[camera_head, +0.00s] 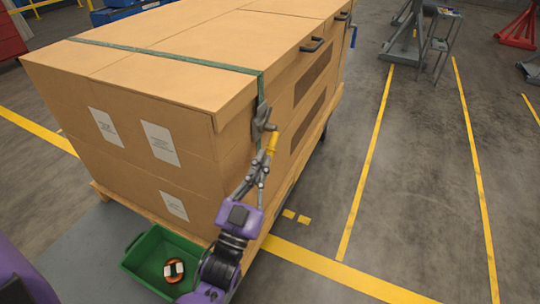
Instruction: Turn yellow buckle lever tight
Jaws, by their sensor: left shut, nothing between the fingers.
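A yellow buckle lever (273,142) hangs below the dark ratchet buckle (262,119) at the front corner of a large cardboard crate (170,125). A green strap (170,56) crosses the crate's top and runs down over the edge to the buckle. My left gripper (267,158) is shut with nothing between its fingers. Its fingertips are just below the lever's lower end. I cannot tell whether they touch it. The lower part of the strap is hard to see behind the gripper. My right gripper is not in view.
The crate stands on a wooden pallet (108,196). A green bin (141,250) with a small orange-and-black item (174,270) lies on the floor beside my left arm. Grey stands (401,45) are at the back right. The floor between yellow lines on the right is clear.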

